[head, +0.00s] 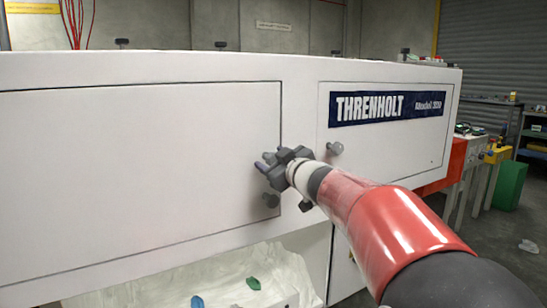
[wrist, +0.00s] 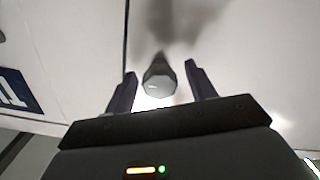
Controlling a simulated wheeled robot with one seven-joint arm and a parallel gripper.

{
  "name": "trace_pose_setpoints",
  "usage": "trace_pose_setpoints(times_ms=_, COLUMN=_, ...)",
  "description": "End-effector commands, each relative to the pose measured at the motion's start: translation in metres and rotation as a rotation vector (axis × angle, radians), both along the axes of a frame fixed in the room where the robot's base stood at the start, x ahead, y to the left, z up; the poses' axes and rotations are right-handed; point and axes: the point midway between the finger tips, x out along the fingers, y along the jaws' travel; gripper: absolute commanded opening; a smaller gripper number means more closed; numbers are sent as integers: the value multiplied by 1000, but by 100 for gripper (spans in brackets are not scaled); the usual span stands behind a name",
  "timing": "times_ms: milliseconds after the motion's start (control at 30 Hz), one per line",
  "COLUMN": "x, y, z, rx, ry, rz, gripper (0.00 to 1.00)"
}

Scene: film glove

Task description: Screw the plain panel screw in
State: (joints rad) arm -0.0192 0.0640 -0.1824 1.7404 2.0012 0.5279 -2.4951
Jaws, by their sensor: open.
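The plain panel screw (wrist: 158,84) shows in the wrist view as a grey knob with a faceted head, on the white plain panel (head: 140,170) near its seam. My gripper (wrist: 160,70) is open, with one dark finger on each side of the screw head and a gap on both sides. In the head view my gripper (head: 265,166) is at the right edge of the plain panel and hides the screw. How deep the screw sits is not clear. A dark round patch below the gripper there looks like shadow.
Another grey knob (head: 335,148) stands on the labelled panel (head: 390,150) right of my gripper. The dark THRENHOLT label (head: 388,107) is above it. Below the machine front is an opening with pale film (head: 225,280) and small coloured scraps. The space before the panels is clear.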

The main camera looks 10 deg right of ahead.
Motion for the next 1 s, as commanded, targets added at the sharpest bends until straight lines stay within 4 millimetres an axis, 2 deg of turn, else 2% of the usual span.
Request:
trace_pose_setpoints(times_ms=200, x=0, y=0, z=0, rx=0, ry=-1, rz=0, gripper=55)
trace_pose_setpoints(times_ms=533, x=0, y=0, z=0, rx=0, ry=0, rz=1, gripper=12)
trace_pose_setpoints(times_ms=800, x=0, y=0, z=-2, rx=21, ry=5, rz=1, gripper=11)
trace_pose_setpoints(times_ms=1000, x=0, y=0, z=-5, rx=106, ry=31, rz=0, gripper=11)
